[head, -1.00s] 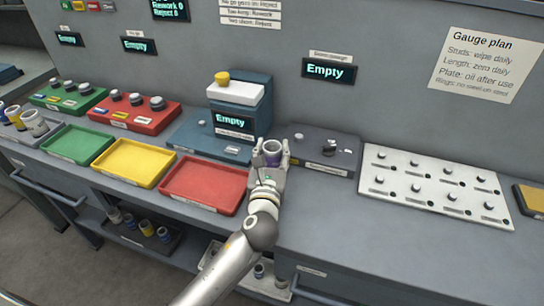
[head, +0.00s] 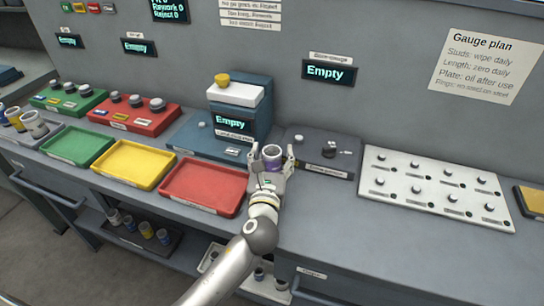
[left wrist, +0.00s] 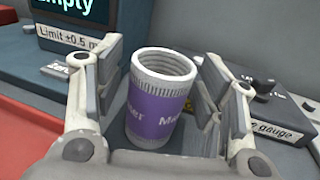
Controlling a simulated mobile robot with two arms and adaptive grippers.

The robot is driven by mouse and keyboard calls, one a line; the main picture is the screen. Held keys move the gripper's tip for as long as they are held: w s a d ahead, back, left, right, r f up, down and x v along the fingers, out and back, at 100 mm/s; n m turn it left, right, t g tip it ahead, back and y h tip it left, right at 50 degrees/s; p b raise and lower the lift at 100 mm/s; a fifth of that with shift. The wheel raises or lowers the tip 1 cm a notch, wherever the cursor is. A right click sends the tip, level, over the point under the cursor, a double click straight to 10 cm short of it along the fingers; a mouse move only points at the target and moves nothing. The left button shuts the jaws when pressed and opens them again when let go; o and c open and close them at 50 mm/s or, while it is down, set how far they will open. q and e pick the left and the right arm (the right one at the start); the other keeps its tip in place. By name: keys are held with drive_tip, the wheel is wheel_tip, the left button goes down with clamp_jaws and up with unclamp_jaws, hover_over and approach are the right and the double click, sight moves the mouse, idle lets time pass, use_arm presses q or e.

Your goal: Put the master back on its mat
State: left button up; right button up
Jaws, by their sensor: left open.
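The master (head: 272,158) is a grey metal cylinder with a purple band. It stands upright on the bench between the blue length gauge and the dark bore gauge. In the left wrist view the master (left wrist: 157,108) shows a ribbed rim, an open top and part of its lettering. My left gripper (head: 271,161) is open, with one finger on each side of the master. Gaps show between both fingers and the master in the left wrist view. The mat cannot be made out clearly; the surface under the master is mostly hidden. My right gripper is not in view.
The blue gauge (head: 238,112) is close on the left and the dark bore gauge (head: 322,148) close on the right. A red tray (head: 203,186) lies at front left, beside yellow and green trays. A white stud plate (head: 436,186) is further right. The front right bench is clear.

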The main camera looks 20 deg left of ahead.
use_arm(q)
drive_tip(key=s, duration=0.3)
drive_tip(key=s+d, duration=0.1)
drive_tip(key=s, duration=0.3)
drive_tip(key=s+d, duration=0.1)
drive_tip(key=s, duration=0.2)
drive_tip(key=shift+s+b, duration=0.3)
drive_tip(key=shift+b, duration=0.1)
drive_tip(key=shift+s+d+r, duration=0.1)
drive_tip(key=shift+s+d, duration=0.1)
drive_tip(key=shift+s, duration=0.4)
